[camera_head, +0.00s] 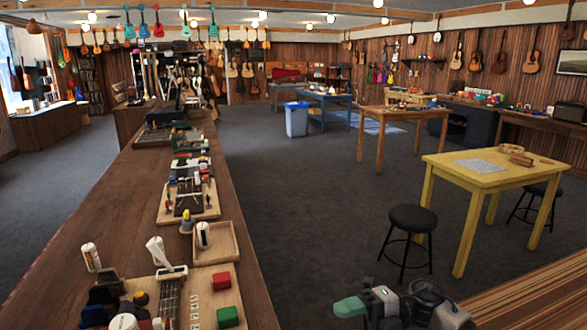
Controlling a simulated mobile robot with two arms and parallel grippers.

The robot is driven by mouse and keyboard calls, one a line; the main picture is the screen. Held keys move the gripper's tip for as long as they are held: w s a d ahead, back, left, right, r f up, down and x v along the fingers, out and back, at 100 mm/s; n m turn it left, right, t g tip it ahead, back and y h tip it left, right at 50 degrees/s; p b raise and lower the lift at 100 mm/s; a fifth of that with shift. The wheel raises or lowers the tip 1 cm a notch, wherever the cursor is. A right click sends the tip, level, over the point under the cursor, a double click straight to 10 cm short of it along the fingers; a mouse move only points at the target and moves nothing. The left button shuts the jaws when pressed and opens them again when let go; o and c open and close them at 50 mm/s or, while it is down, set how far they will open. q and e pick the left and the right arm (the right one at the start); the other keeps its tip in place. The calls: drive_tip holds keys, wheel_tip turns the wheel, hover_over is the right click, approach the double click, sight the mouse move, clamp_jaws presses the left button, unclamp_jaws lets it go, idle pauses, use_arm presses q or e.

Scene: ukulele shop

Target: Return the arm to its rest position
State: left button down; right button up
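Part of my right arm shows at the bottom right, in grey and black. Its end, my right gripper (350,307), has a pale green tip that points left. It is in front of the dark floor, right of the long wooden counter (95,235) and apart from it. Only one side of its end shows clearly, so I cannot tell its opening. I see nothing held there. I cannot make out my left gripper in the view.
The counter carries a wooden tray (222,257), a red block (221,281), a green block (228,317) and several small tools. A black stool (413,218) stands by a yellow table (450,178) at right. Dark floor (310,210) lies open between.

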drive_tip(key=w+d+f+m+t+h, duration=0.1)
drive_tip(key=w+d+f+m+t, duration=0.15)
drive_tip(key=f+m+t, duration=0.6)
drive_tip(key=w+d+f+m+t, duration=0.1)
drive_tip(key=w+f+m+t, duration=0.3)
drive_tip(key=f+m+t, duration=0.4)
drive_tip(key=s+d+f+m+h, duration=0.2)
drive_tip(key=s+f+m+h, duration=0.15)
drive_tip(key=f, duration=0.45)
drive_tip(key=s+d+f+m+h, duration=0.2)
drive_tip(key=s+f+m+h, duration=0.15)
drive_tip(key=f, duration=0.45)
drive_tip(key=s+d+f+m+h, duration=0.3)
drive_tip(key=f+h, duration=0.1)
drive_tip(key=f, duration=0.3)
drive_tip(key=s+d+f+m+g+h, duration=0.2)
drive_tip(key=s+f+g, duration=0.1)
drive_tip(key=s+f, duration=0.6)
drive_tip(key=s+d+f+m+g+h, duration=0.1)
drive_tip(key=s+f+m+g+h, duration=0.15)
drive_tip(key=s+f, duration=0.6)
drive_tip(key=s+f+m+g, duration=0.2)
drive_tip(key=s+g, duration=0.3)
drive_tip(key=s, duration=1.7)
drive_tip(key=shift+s+a+f+h, duration=0.15)
drive_tip(key=shift+s+f+h, duration=0.05)
drive_tip(key=shift+h, duration=0.15)
